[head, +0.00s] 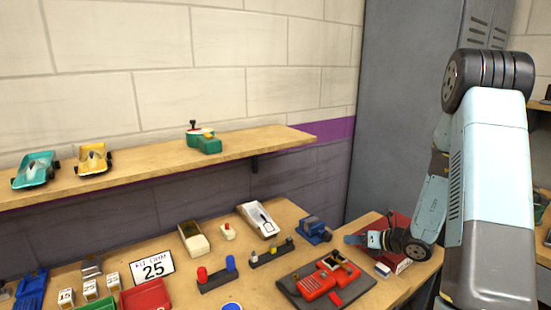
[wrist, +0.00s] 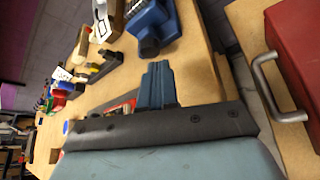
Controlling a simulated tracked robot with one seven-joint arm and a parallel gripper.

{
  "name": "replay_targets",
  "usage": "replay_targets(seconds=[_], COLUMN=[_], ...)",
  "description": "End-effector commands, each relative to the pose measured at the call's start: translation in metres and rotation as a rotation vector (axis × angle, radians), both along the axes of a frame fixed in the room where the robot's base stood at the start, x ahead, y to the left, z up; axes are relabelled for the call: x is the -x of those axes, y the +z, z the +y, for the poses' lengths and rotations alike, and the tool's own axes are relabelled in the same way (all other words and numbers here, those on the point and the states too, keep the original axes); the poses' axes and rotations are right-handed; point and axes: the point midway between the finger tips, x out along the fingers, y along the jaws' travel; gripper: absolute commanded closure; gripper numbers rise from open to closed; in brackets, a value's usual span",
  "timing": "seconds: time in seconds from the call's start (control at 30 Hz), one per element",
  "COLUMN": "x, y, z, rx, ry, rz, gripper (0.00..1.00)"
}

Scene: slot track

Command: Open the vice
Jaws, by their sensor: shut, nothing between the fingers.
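The blue vice (head: 314,229) stands at the back right of the workbench in the head view. In the wrist view a blue block with a dark round end, which looks like the vice (wrist: 151,22), is at the top. My gripper (head: 352,239) is to the right of the vice in the head view, apart from it. In the wrist view its blue-grey fingers (wrist: 157,72) are shut with nothing between them, and point toward the vice. How far the vice's jaws are apart is too small to tell.
A red box (head: 397,223) with a metal handle (wrist: 268,92) is close beside my gripper. A black board with red devices (head: 320,282) lies in front of the vice. A white device (head: 259,219) is left of it. A shelf (head: 240,148) holds toy cars.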

Motion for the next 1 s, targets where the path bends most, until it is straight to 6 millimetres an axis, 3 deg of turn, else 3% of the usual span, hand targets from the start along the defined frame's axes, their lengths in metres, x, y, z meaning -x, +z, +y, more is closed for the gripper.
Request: replay_targets(seconds=[0.5,1.0], x=[-0.042,-0.046], y=[0.0,0.0], z=[0.028,0.031], rx=[-0.001,0.001], ry=[0.002,0.0], rz=[-0.001,-0.001], gripper=[1.0,1.0])
